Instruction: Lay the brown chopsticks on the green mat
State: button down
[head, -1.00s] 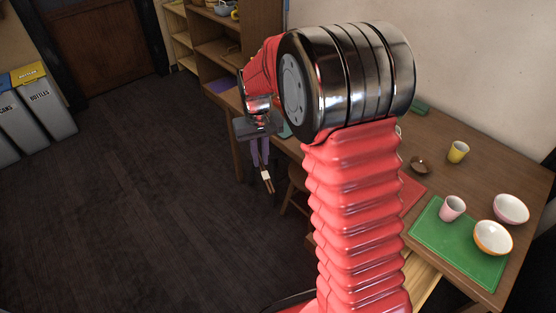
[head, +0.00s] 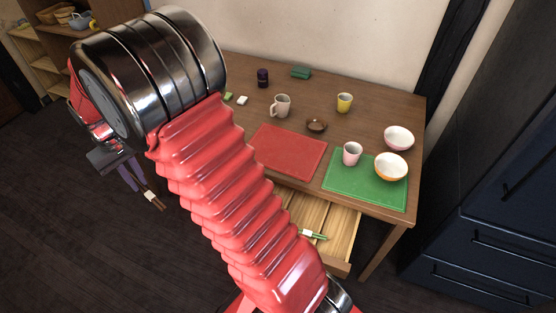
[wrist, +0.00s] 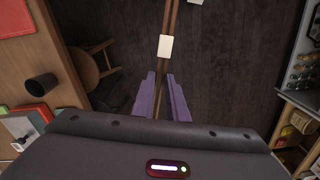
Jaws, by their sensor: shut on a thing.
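My gripper (head: 130,175) has purple fingers and is at the left in the head view, out over the dark floor and clear of the table. It is shut on the brown chopsticks (head: 160,206), which have a pale band around them. In the wrist view the chopsticks (wrist: 171,22) run up from between the fingers (wrist: 161,98), with the pale band beyond the fingertips. The green mat (head: 345,186) lies at the right front of the wooden table. A pink cup (head: 352,153) and an orange bowl with a white inside (head: 391,166) stand on it.
A red mat (head: 285,150) lies bare left of the green mat. An open drawer (head: 335,222) holding a green-handled thing juts out below. A brown dish (head: 316,125), mug (head: 282,105), yellow cup (head: 344,103) and pink bowl (head: 399,138) stand behind. A stool (wrist: 95,62) shows in the wrist view.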

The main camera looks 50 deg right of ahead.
aim_at(363, 192)
jog(key=u, duration=0.15)
jog(key=k, duration=1.55)
jog(key=z, duration=0.5)
jog(key=i, duration=0.95)
jog(key=u, duration=0.05)
